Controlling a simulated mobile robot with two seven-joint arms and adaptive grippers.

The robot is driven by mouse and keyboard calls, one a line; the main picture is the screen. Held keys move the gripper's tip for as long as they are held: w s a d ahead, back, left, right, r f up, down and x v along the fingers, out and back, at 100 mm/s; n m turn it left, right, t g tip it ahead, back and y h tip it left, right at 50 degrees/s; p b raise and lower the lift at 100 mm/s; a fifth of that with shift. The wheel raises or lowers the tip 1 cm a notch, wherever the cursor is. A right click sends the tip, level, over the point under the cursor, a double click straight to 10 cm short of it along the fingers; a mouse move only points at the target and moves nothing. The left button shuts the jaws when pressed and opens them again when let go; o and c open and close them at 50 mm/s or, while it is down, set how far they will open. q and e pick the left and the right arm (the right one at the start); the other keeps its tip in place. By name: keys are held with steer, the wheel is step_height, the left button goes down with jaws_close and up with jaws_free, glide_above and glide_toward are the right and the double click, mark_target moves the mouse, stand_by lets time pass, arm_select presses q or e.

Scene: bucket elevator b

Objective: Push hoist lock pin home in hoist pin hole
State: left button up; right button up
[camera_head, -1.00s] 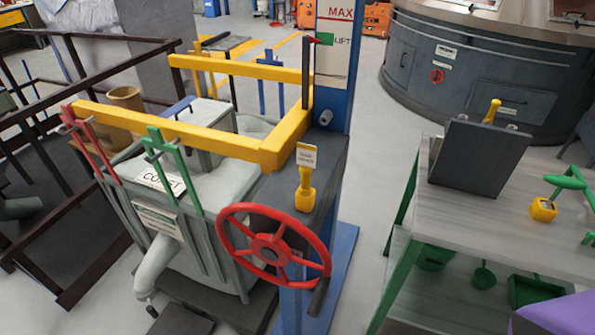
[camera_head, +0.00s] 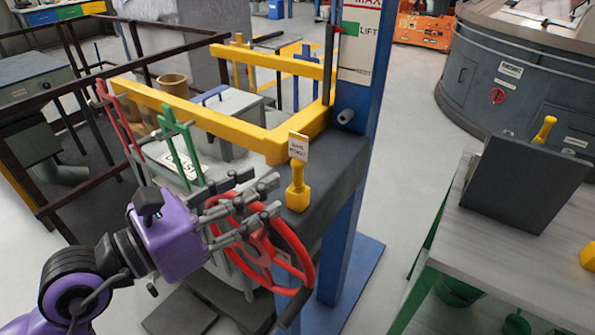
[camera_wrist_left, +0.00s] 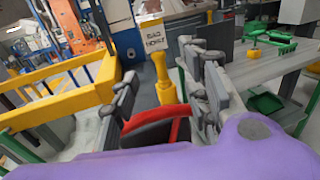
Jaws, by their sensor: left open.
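A yellow pin-like handle (camera_head: 298,197) with a white tag (camera_head: 298,147) stands upright on the dark grey beam beside the red handwheel; I take it for the hoist lock pin. In the left wrist view the yellow handle (camera_wrist_left: 162,75) shows beyond and between my fingers. The pin hole is hidden or cannot be made out, as is how deep the pin sits. My left gripper (camera_head: 268,198) is open and empty, over the wheel's upper rim, with its fingertips pointing at the handle and a little short of it. My right gripper is out of view.
The red handwheel (camera_head: 306,262) lies just under my left fingers. A yellow frame (camera_head: 205,118) and green lever (camera_head: 178,150) are close behind. A blue post (camera_head: 362,90) rises beyond the handle.

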mark_target(295, 158)
arm_select(q)
steer(key=x, duration=0.3)
steer(key=p+x, duration=0.1)
steer(key=shift+w+r, duration=0.3)
steer(key=shift+r, duration=0.1)
steer(key=shift+p+x, duration=0.3)
steer(key=shift+x, duration=0.9)
steer(key=shift+w+d+f, duration=0.2)
steer(key=shift+w, duration=0.1)
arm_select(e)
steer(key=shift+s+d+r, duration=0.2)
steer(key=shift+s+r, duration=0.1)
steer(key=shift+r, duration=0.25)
arm_select(q)
steer(key=shift+c, duration=1.4)
jaws_close()
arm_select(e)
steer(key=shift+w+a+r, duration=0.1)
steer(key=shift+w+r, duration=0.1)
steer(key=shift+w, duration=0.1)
